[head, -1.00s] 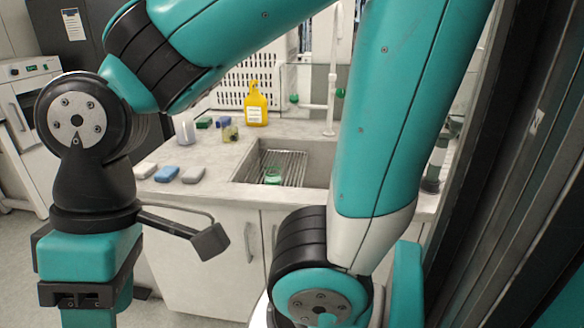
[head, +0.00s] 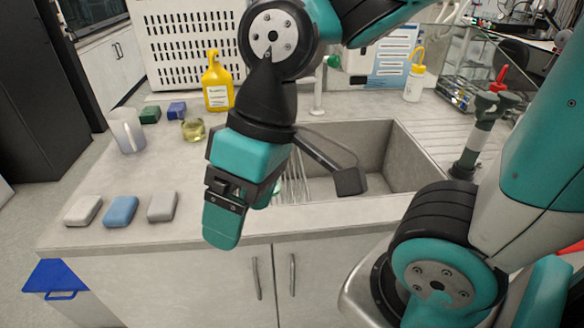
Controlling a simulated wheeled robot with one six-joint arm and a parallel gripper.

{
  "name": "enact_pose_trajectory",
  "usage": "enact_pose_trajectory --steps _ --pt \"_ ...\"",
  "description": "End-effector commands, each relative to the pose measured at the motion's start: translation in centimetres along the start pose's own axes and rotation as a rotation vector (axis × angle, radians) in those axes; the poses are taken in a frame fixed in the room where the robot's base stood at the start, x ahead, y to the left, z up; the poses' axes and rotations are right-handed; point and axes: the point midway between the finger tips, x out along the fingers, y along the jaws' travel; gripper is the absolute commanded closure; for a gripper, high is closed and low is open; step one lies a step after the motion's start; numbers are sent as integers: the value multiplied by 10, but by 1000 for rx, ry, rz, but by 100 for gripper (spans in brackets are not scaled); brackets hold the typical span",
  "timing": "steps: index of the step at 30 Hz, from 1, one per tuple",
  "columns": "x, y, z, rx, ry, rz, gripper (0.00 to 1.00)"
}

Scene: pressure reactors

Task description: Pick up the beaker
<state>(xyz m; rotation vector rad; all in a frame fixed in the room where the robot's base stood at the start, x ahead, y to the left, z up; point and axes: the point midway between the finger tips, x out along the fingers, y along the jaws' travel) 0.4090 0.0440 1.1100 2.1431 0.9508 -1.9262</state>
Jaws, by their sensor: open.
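A short glass vessel with yellow liquid (head: 193,131) stands on the counter left of the sink. A pale, translucent jug-like vessel (head: 127,132) stands farther left. I cannot tell for certain which is the beaker. My gripper points down in front of the counter's front edge, seen side-on, open and with nothing visible in it. It is apart from all these vessels.
Three sponge-like blocks, white, blue (head: 121,211) and grey, lie near the counter's front left. A yellow bottle (head: 217,82) and a white rack (head: 190,45) stand behind. A dark green tap-like fitting (head: 478,135) rises right of the sink (head: 375,150). The left counter middle is clear.

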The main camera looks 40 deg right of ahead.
Motion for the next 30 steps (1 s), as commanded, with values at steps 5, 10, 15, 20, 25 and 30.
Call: enact_pose_trajectory --steps 5,10,15,20,25,30 --pt "31 61 -26 479 45 -95 0" --pt "52 164 -42 1171 135 -306 0" --pt "61 277 -21 1823 227 -628 0" --pt "61 358 22 2256 281 -977 0" --pt "58 400 59 2472 299 -1242 0" --pt "63 409 59 2522 293 -1322 0"
